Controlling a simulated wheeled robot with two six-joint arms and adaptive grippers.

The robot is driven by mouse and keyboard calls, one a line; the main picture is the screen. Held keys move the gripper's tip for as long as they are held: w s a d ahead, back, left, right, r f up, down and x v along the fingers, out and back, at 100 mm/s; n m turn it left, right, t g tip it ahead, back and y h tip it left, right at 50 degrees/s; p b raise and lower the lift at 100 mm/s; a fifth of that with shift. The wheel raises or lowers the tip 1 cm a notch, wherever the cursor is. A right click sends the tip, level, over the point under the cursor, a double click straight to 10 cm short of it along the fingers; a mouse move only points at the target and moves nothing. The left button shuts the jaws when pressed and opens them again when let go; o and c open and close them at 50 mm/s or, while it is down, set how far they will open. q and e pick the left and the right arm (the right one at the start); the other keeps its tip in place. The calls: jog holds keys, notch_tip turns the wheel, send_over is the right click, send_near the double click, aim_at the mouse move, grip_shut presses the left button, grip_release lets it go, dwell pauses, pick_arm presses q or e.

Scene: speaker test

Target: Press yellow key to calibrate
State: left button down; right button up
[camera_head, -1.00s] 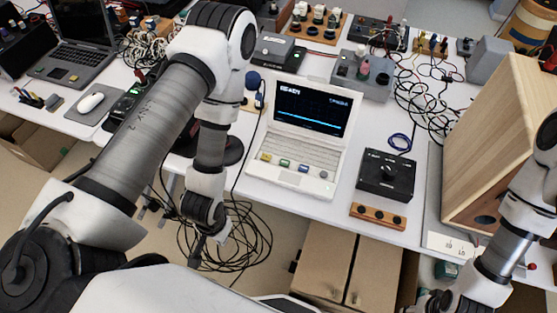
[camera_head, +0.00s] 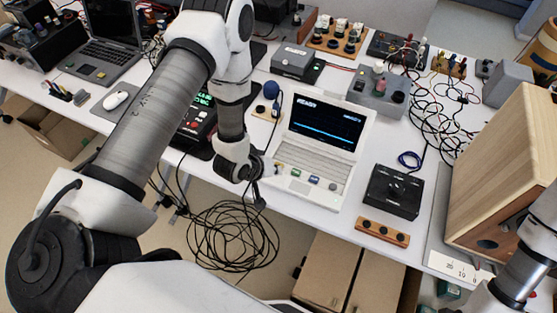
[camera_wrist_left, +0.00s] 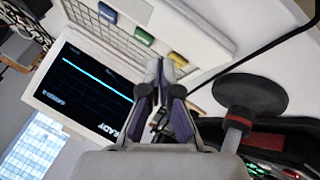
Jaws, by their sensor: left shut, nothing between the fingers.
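A white laptop-like device (camera_head: 345,160) stands open on the table, its dark screen (camera_head: 325,122) showing "READY" and a cyan line. Coloured keys lie along its front edge: a green key (camera_head: 297,173) and a blue key (camera_head: 313,179). The yellow key is largely hidden by my left gripper in the head view but shows in the left wrist view (camera_wrist_left: 178,60). My left gripper (camera_head: 260,199) is shut and empty at the device's front left corner. In the wrist view its fingertips (camera_wrist_left: 160,66) appear just beside the yellow key; I cannot tell whether they touch it. My right gripper is out of view.
A black box with a knob (camera_head: 393,191) and a wooden strip (camera_head: 382,231) lie right of the device. A large wooden speaker cabinet (camera_head: 500,180) stands at the right. A black lit instrument (camera_head: 200,115) is behind my left arm.

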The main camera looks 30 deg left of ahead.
pick_arm(q)
jog(key=w+a+r+t+p, duration=0.1)
jog(key=w+a+r+p, duration=0.1)
jog(key=w+r, duration=0.3)
jog(key=shift+r+t, duration=0.3)
jog(key=shift+r, duration=0.4)
jog(key=shift+w, duration=0.15)
notch_tip(320, 180, down, 9)
jog(key=b, duration=0.6)
jog(key=shift+r, duration=0.1)
dwell(0.4)
jog(key=shift+f+b, duration=0.45)
jog(key=shift+b, duration=0.1)
